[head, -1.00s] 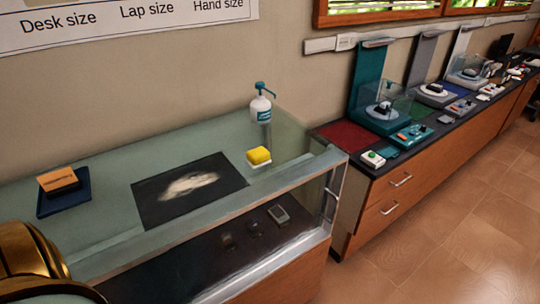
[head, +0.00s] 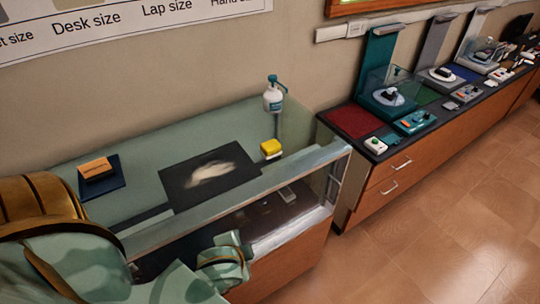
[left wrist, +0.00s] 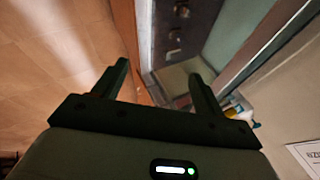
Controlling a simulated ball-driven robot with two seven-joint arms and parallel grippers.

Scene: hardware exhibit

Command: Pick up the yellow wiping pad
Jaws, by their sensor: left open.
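The yellow wiping pad (head: 271,147) sits on a small white holder near the right end of the glass display case, below the pump bottle (head: 273,96). My left arm reaches in low from the left, in front of the case; its gripper cannot be made out clearly in the head view. In the left wrist view my left gripper (left wrist: 160,85) is open, with nothing between its fingers. Small white, yellow and blue shapes (left wrist: 240,110) show right of the fingers there, too blurred to identify surely. My right gripper is not in view.
The case's front top rail (head: 250,185) runs between my left arm and the pad. A dark mat (head: 185,190) with a pale smear lies left of the pad. An orange block (head: 96,168) rests on a blue tray (head: 117,182). A counter of exhibits (head: 410,150) stands at right.

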